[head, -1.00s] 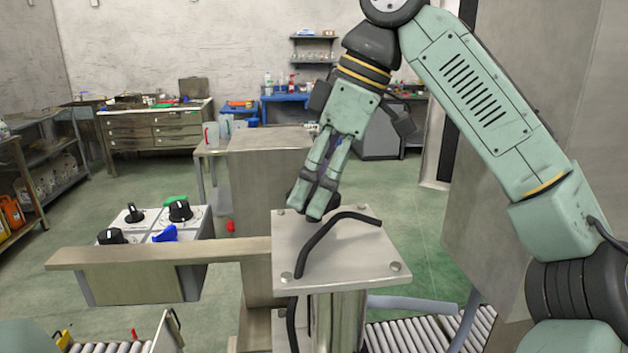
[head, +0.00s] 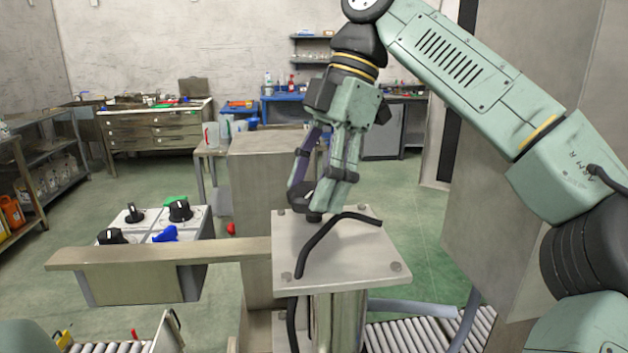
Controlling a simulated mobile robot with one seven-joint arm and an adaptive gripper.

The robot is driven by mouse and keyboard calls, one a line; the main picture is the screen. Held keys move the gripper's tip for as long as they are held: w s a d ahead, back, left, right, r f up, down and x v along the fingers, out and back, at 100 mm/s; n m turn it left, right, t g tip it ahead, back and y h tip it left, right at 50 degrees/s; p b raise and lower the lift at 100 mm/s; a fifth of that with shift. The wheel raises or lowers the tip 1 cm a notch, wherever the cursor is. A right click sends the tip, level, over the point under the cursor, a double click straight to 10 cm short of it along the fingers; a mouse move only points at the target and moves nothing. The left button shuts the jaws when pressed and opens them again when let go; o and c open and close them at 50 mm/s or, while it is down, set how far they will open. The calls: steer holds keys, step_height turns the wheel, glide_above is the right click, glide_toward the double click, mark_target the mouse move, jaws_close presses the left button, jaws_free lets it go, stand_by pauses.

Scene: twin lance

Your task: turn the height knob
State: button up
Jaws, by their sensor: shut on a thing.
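My gripper (head: 319,197) points down at the back part of a square metal plate (head: 352,258) on top of a metal post. Its fingers are closed around a small dark knob (head: 314,216) that stands on the plate. Only the lower edge of the knob shows; the fingertips hide the rest. I cannot read any marking that names it as the height knob. A separate control box (head: 150,285) at the left carries several black knobs and a blue one (head: 166,234); my gripper is well apart from these.
A flat metal bar (head: 160,252) runs left from the plate. A tall metal block (head: 265,165) stands behind at left. Roller conveyors (head: 420,335) lie below.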

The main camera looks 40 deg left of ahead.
stand_by(0.4)
steer(key=o, duration=1.2)
